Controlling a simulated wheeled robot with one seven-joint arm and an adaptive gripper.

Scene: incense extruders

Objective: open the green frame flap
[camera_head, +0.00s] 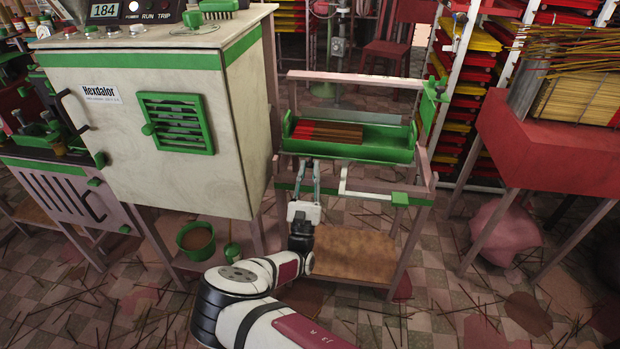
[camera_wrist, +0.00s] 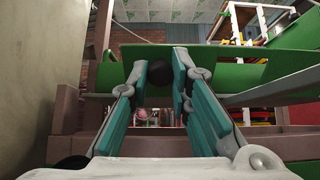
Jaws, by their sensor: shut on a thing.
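The green frame flap shows in the wrist view as a flat green panel (camera_wrist: 240,60) across the front of the frame. A dark round knob (camera_wrist: 160,73) sits on it between my fingers. My gripper (camera_wrist: 162,64) has its teal-padded fingers closed about this knob. In the head view my gripper (camera_head: 308,166) reaches up to the front of the wooden stand, just below the green tray (camera_head: 385,152). The flap's knob is hidden there, and how far the flap is open cannot be told.
Reddish-brown incense sticks (camera_head: 328,132) lie in the tray. A white bar (camera_head: 375,194) with a green block (camera_head: 400,199) juts from the stand's right front. The Hexdalor cabinet (camera_head: 150,120) stands close on the left. A red table (camera_head: 540,145) is at the right; sticks litter the floor.

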